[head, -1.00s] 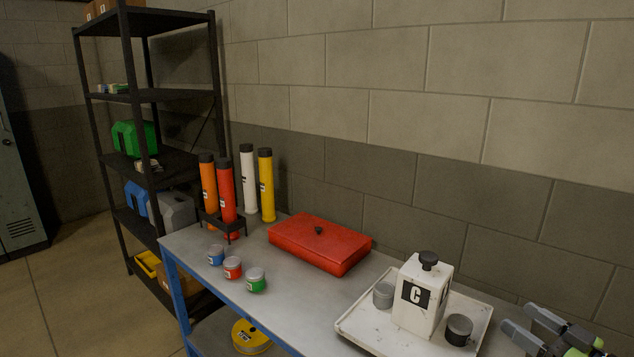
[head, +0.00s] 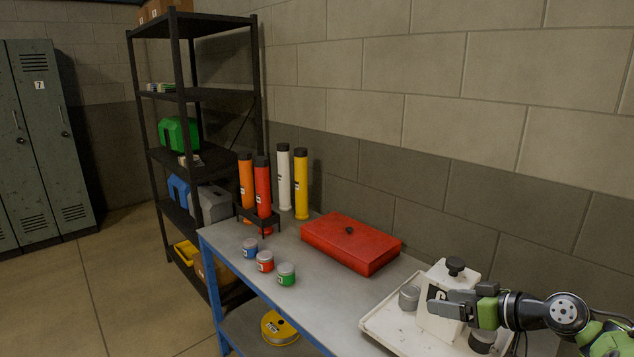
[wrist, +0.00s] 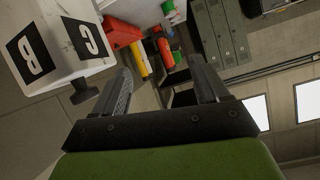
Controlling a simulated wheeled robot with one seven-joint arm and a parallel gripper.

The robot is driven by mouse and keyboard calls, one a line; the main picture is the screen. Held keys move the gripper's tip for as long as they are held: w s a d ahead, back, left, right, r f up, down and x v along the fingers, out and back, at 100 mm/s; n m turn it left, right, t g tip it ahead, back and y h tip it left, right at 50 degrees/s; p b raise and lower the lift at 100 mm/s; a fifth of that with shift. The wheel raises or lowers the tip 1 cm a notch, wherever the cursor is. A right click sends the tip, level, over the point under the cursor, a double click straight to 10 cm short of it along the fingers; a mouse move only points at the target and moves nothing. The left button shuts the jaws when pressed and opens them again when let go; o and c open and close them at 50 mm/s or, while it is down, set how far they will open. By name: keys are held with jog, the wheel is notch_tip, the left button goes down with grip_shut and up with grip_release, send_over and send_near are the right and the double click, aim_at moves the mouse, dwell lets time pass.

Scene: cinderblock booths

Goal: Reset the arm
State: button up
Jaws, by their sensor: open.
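My gripper (head: 462,302) is at the right of the head view, in front of a white canister (head: 436,325) with a black knob, and hides part of it. In the wrist view my gripper (wrist: 165,88) has its two fingers apart with nothing between them. I cannot tell whether the gripper touches the canister in the head view.
The canister stands in a white tray (head: 377,322) with two small round containers. A red box (head: 350,243), several upright tubes and three small jars share the metal table (head: 318,296). A black shelf (head: 212,95) and lockers (head: 45,140) stand at the left; a block wall is behind.

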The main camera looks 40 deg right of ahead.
jog(key=w+a+r+n+g+p, duration=0.1)
jog(key=w+a+g, duration=0.1)
jog(key=w+a, duration=0.35)
jog(key=w+a+r+g+y+p, duration=0.1)
jog(key=w+a+g, duration=0.2)
jog(key=a, duration=0.6)
jog(key=w+a+r+n+g+p, duration=0.1)
jog(key=w+a+r+g, duration=0.1)
jog(key=w+a, duration=0.45)
jog(key=s+a+r+g+h+p, duration=0.15)
jog(key=s+a, duration=0.25)
jog(key=a, duration=0.4)
jog(key=s+a+r, duration=0.2)
jog(key=s+a, duration=0.2)
jog(key=a, duration=0.3)
jog(key=s+a+p, duration=0.2)
jog(key=s+a, duration=0.2)
jog(key=s, duration=0.6)
jog(key=shift+s+a+r+t, duration=0.25)
jog(key=shift+t, duration=0.2)
